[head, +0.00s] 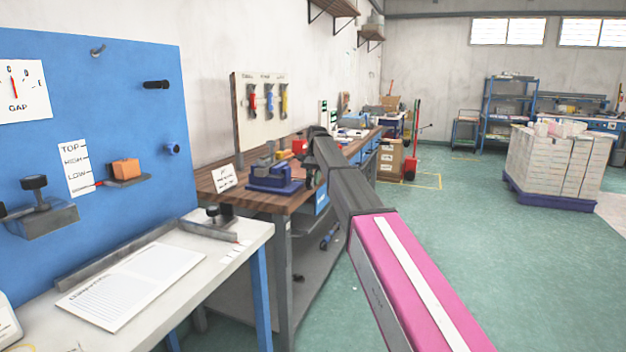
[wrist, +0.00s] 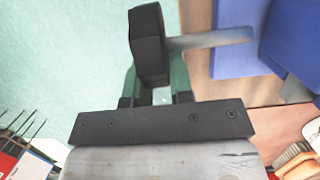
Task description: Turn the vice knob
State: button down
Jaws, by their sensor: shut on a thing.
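The vice (head: 272,176) is blue-purple and stands on the wooden bench, left of my arm's end in the head view. In the wrist view its blue body (wrist: 240,40) fills the upper right. A grey shaft (wrist: 210,40) runs left from it to the thick black vice knob (wrist: 148,45). My gripper (wrist: 156,75) is at the knob, with a dark green finger on each side, shut on it. The knob partly covers the fingers, so the exact contact is hidden. In the head view my arm's end hides most of the gripper and knob.
The wooden bench (head: 220,183) holds a small white sign (head: 224,178) beside the vice and a tool board (head: 262,108) behind it. A white table (head: 225,257) and blue panel (head: 110,120) are at left. Green floor lies open to the right, with a pallet of boxes (head: 555,165).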

jog(key=shift+f+g, duration=0.15)
jog(key=shift+g, duration=0.25)
jog(key=c, duration=1)
grip_release()
jog(key=shift+w, duration=0.15)
